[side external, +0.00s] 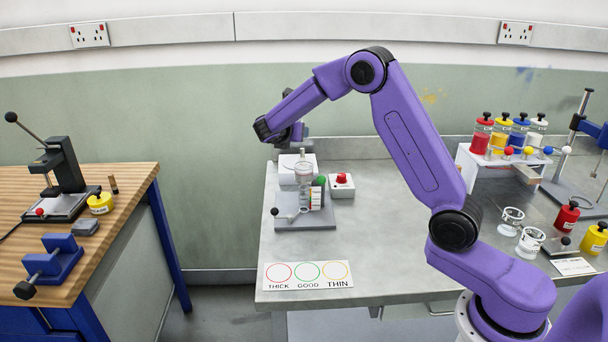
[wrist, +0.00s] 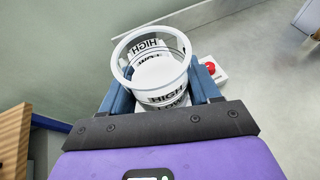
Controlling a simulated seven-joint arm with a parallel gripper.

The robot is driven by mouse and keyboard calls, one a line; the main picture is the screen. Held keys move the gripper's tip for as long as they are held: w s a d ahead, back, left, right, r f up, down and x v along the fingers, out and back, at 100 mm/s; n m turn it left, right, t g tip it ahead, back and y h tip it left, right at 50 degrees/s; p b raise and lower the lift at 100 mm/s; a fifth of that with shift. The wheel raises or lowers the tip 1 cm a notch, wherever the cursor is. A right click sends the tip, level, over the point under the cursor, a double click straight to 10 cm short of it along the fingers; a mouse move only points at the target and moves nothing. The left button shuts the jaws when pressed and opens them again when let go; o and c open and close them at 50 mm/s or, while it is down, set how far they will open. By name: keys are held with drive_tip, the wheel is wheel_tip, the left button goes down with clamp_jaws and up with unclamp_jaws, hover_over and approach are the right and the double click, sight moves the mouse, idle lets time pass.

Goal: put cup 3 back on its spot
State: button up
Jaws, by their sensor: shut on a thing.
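A clear cup (wrist: 158,75) with HIGH and LOW marks is between the blue fingers of my gripper (wrist: 162,86) in the wrist view. Its rim faces the camera, and white shows inside it; I cannot tell whether that is contents or the white box beyond. No cup number is readable. In the side view my gripper (side external: 297,131) is over the back left of the grey table, mostly hidden behind my wrist, and the held cup cannot be made out. Two similar cups, one farther back (side external: 511,221) and one nearer (side external: 530,242), stand at the table's right. The spot for cup 3 is not identifiable.
Below my gripper are a white box (side external: 290,174), a stand with a nozzle funnel (side external: 304,173) and a red-button box (side external: 341,186). A THICK/GOOD/THIN card (side external: 308,275) lies at the front. A bottle rack (side external: 470,166) and small pots (side external: 567,216) stand right. The table's middle is clear.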

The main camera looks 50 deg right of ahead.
drive_tip(key=s+a+f, duration=0.6)
drive_tip(key=a, duration=0.1)
drive_tip(key=s+a+f, duration=0.1)
drive_tip(key=s+f, duration=0.2)
drive_tip(key=s, duration=0.8)
drive_tip(key=s+a+f, duration=0.2)
drive_tip(key=s, duration=0.8)
hover_over(307, 245)
drive_tip(key=f, duration=0.9)
drive_tip(key=shift+s+f, duration=0.25)
drive_tip(key=shift+w+f, duration=0.15)
drive_tip(key=shift+f, duration=0.05)
drive_tip(key=shift+w+f, duration=0.1)
drive_tip(key=shift+f, duration=1.55)
